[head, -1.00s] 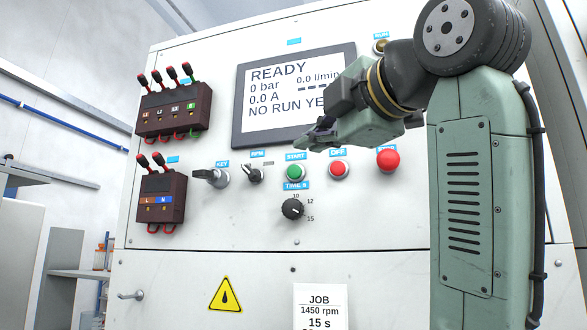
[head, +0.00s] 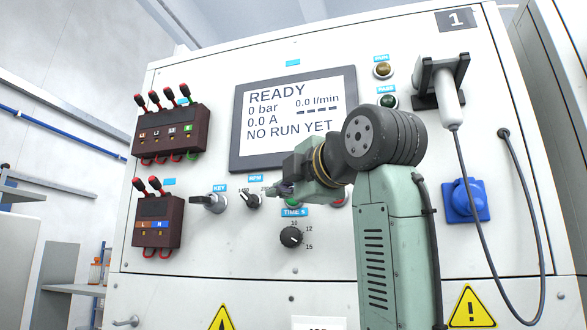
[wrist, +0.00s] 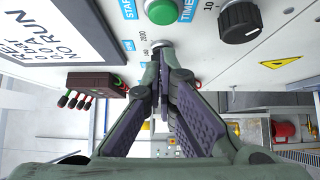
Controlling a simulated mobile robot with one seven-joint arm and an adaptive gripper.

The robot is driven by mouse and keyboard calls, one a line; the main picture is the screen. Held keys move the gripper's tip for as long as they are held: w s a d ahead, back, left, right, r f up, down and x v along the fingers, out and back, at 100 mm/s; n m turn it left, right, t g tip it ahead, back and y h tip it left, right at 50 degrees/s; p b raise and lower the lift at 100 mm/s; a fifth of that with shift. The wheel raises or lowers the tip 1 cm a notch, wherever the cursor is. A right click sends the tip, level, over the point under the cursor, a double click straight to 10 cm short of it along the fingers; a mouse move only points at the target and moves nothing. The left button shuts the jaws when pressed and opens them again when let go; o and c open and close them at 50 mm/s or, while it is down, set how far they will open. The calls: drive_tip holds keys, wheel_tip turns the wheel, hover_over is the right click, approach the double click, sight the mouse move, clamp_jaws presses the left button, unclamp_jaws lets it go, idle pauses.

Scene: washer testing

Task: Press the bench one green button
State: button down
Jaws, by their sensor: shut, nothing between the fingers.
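In the head view only part of the green button (head: 292,203) shows; my gripper covers the rest. My gripper (head: 277,190) is in front of the panel, between the RPM knob and the green button. In the wrist view its fingers (wrist: 162,62) are closed together and empty. The fingertips lie below the button in that picture, apart from it. Whether they touch the panel cannot be told.
The RPM knob (head: 249,199), key switch (head: 211,202) and time dial (head: 291,237) surround the gripper. The screen (head: 295,118) reads READY, NO RUN YET. A red button (head: 338,200) is mostly hidden by my arm. A plate marked 1 (head: 456,20) is at top right.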

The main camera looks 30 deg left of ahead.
drive_tip(key=shift+w+a+p, duration=0.2)
drive_tip(key=shift+w+p, duration=0.15)
drive_tip(key=shift+w, duration=1.05)
drive_tip(key=shift+w, duration=0.1)
